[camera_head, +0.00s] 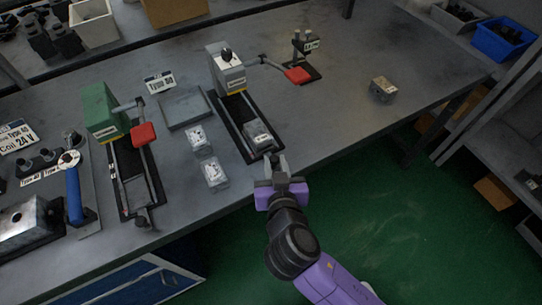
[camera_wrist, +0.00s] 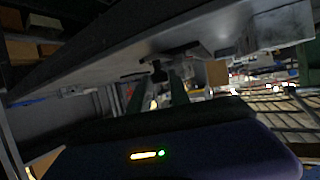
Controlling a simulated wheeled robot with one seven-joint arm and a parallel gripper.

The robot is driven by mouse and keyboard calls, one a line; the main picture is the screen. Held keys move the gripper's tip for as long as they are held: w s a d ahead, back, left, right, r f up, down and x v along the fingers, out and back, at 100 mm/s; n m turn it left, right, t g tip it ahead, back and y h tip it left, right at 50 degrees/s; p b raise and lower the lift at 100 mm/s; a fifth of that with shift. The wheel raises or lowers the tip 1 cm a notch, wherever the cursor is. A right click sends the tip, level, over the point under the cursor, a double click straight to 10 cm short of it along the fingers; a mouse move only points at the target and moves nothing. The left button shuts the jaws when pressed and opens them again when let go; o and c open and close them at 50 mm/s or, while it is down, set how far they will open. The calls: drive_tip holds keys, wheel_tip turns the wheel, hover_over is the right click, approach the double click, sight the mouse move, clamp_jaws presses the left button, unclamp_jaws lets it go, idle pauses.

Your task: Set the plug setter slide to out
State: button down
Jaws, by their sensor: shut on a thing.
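A grey setter block (camera_head: 229,73) with a black knob and a red lever (camera_head: 297,75) stands on the table; its label is too small to read. From it a dark rail runs to the table's front edge, with a grey slide (camera_head: 258,137) at the rail's near end. My gripper (camera_head: 275,162) is at that near end and is shut on the slide's handle, which the fingers mostly hide in the head view. In the wrist view, a small dark handle (camera_wrist: 158,73) shows between my fingertips (camera_wrist: 163,90), below the table edge.
A green block (camera_head: 102,112) with its own rail and red lever (camera_head: 144,134) stands to the left. Two small metal blocks (camera_head: 214,174) and a grey plate (camera_head: 185,108) lie between the devices. A loose metal block (camera_head: 382,90) lies at right. Green floor in front is clear.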

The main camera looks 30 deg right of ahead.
drive_tip(key=shift+s, duration=0.1)
drive_tip(key=c, duration=1.3)
unclamp_jaws()
drive_tip(key=shift+o, duration=0.2)
drive_tip(key=shift+s, duration=0.15)
drive_tip(key=b+v, duration=0.1)
drive_tip(key=v, duration=0.6)
drive_tip(key=shift+s+a+r, duration=0.15)
drive_tip(key=shift+s+r, duration=0.05)
drive_tip(key=shift+s, duration=0.05)
